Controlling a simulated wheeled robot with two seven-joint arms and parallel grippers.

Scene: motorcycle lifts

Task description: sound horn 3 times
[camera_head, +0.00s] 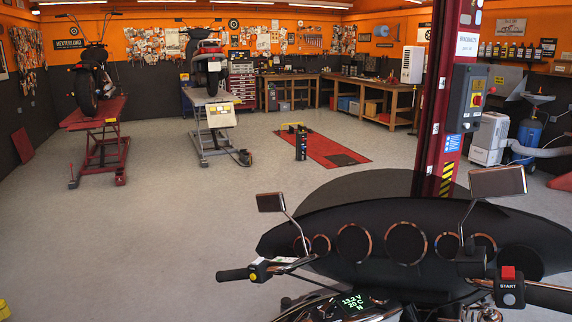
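A black motorcycle with a wide dark fairing (375,215) fills the lower right of the head view. Its left handlebar grip (232,275) ends in a black switch housing with a small yellow button (253,277). I cannot read any label on that button. The right-hand switch housing (509,289) carries a red switch (508,272) and a button marked START. A lit display (353,303) between the bars reads 13.2 V, 20 C and N. Neither of my grippers is in view.
A red lift column (434,110) with a control box (467,98) stands behind the motorcycle. Two mirrors (271,202) rise above the fairing. A red lift (102,150) and a grey lift (213,128) hold other motorcycles.

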